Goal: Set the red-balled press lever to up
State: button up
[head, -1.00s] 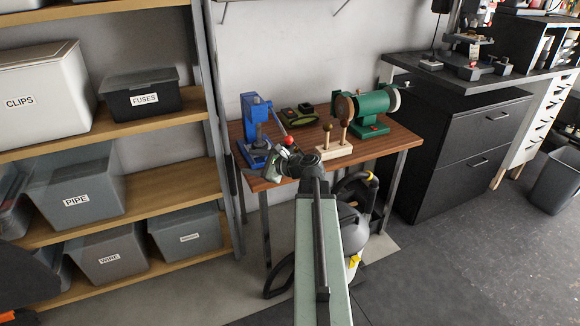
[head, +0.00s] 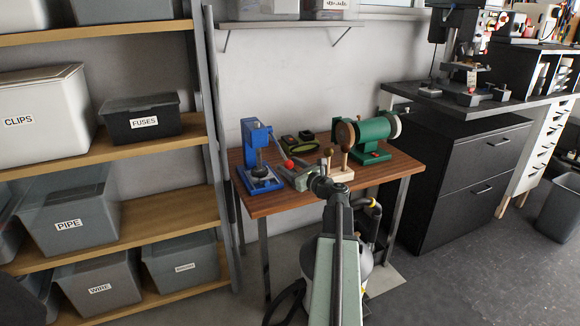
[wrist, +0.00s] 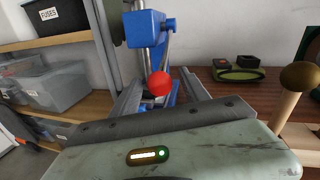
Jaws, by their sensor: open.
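The blue press (head: 257,150) stands at the left end of the wooden workbench. Its lever slants down and to the right, toward the front, and ends in a red ball (head: 289,164). My gripper (head: 291,173) is close to the ball, just below it in the head view. In the wrist view the red ball (wrist: 159,83) shows between the two fingers of my open gripper (wrist: 160,88), with the blue press (wrist: 147,28) behind it. Whether a finger touches the ball cannot be told.
A wooden stand with upright pegs (head: 341,174) is just right of my gripper. A green grinder (head: 370,136) is farther right, and a dark green device (head: 298,142) lies behind. Shelving (head: 175,205) with bins is at the left.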

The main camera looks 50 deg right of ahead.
jog(key=shift+w, duration=0.25)
grip_shut()
dwell(1.3)
